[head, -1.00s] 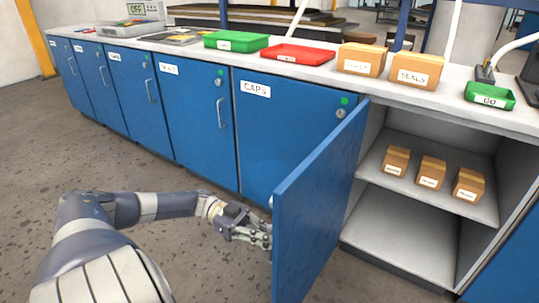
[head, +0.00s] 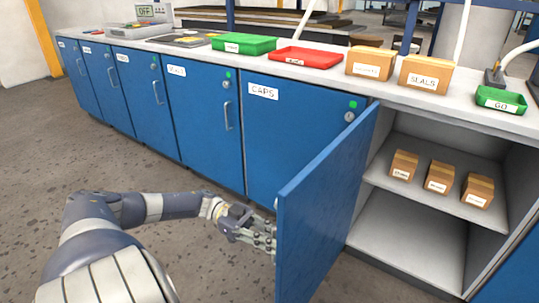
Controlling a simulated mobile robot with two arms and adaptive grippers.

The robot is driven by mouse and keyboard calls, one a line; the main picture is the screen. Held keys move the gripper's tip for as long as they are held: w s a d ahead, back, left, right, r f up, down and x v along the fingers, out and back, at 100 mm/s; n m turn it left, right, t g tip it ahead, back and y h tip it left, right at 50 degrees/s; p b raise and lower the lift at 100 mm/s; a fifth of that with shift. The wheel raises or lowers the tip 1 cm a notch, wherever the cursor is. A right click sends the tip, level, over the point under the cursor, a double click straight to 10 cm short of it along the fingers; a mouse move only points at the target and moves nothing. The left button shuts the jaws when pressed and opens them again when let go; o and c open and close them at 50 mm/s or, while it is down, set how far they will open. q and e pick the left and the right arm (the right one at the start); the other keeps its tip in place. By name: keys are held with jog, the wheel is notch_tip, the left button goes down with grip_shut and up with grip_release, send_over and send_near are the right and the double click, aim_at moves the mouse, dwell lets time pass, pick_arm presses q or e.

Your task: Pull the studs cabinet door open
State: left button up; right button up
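A blue cabinet door (head: 325,205) stands swung well open, showing its inner face. Its label is turned away, so I cannot read whether it is the studs door. The open cabinet (head: 408,232) to its right has a grey shelf with three small brown boxes; their labels are too small to read. My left gripper (head: 262,238) is at the free edge of the door, on its outer side. Its fingertips reach the door's edge and are partly hidden there, as is the handle, so I cannot tell its grip. My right gripper is not in view.
The closed CAPS door (head: 290,125) and SEALS door (head: 200,105) are left of the open one. The worktop holds a green tray (head: 244,44), a red tray (head: 305,58), brown boxes (head: 427,74) and a green GO tray (head: 500,100). The floor (head: 120,165) in front is clear.

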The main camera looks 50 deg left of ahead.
pick_arm(q)
jog(key=v, duration=1.2)
jog(key=shift+r, duration=0.1)
dwell(0.4)
